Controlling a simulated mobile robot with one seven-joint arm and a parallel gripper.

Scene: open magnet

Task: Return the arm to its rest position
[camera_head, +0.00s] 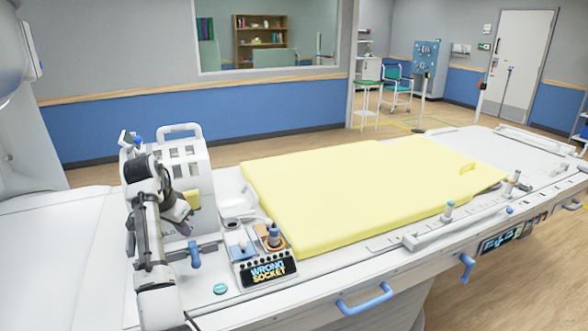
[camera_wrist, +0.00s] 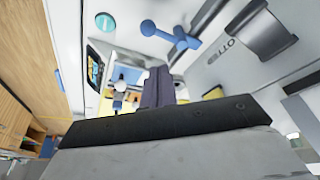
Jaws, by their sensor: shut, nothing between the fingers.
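My arm (camera_head: 150,235) is folded upright at the left end of the white patient table (camera_head: 75,225), in front of a white box with a handle on top. My gripper (camera_wrist: 157,88) shows at the centre of the wrist view, its dark fingers together and holding nothing. In the head view the fingers hang low beside the box and are partly hidden by the arm. The wrist view also shows a blue lever (camera_wrist: 172,38) and a teal round button (camera_wrist: 101,21) near the fingers.
A yellow pad (camera_head: 365,190) covers the middle of the table. Blue handles (camera_head: 366,300) line the front edge.

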